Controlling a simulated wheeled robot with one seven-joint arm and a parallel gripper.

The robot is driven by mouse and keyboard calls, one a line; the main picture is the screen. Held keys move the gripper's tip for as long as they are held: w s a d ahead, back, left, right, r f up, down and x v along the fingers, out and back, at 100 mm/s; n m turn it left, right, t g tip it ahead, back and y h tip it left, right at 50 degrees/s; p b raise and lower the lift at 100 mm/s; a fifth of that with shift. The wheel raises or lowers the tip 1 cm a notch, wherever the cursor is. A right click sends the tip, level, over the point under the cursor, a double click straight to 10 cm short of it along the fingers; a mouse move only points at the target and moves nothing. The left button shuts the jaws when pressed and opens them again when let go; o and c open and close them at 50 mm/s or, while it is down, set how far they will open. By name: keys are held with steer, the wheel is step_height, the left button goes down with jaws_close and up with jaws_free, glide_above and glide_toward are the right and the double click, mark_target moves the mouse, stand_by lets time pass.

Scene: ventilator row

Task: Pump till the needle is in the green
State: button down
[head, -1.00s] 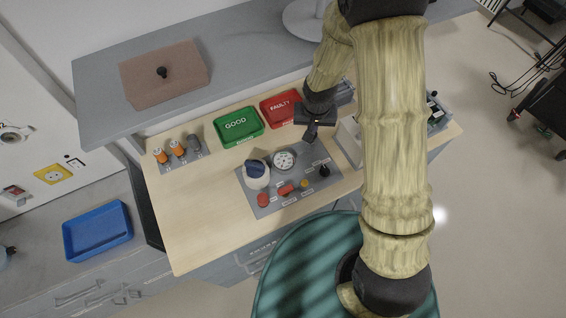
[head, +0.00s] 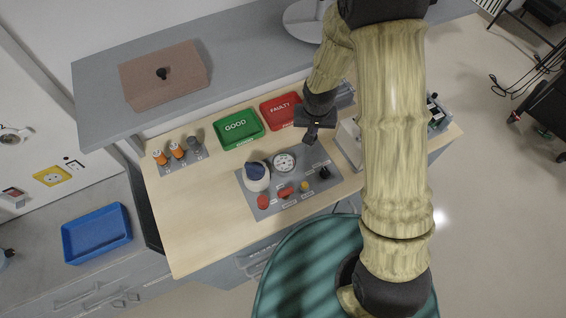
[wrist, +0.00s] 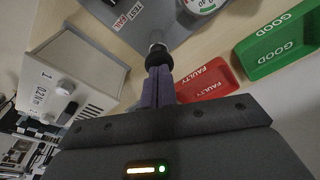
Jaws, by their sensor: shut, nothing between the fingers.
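The gauge is partly cut off in the wrist view (wrist: 203,4). Its needle is too small to read. My gripper (head: 310,139) is shut and empty, above the bench behind the panel's right side.
A green GOOD tray (head: 238,127) and a red FAULTY tray (head: 281,111) stand behind the panel. A pale box (head: 349,143) stands right of my gripper. Small orange-capped items (head: 177,150) stand at the back left. The bench's left front is clear.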

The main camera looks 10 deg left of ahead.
steer(key=shift+r, duration=0.4)
steer(key=shift+f, duration=0.15)
steer(key=shift+f+b, duration=1.2)
steer(key=shift+f, duration=0.15)
steer(key=shift+r+p, duration=1.1)
steer(key=shift+r, duration=0.35)
stand_by(0.3)
steer(key=shift+f+b, duration=0.15)
steer(key=shift+b, duration=0.15)
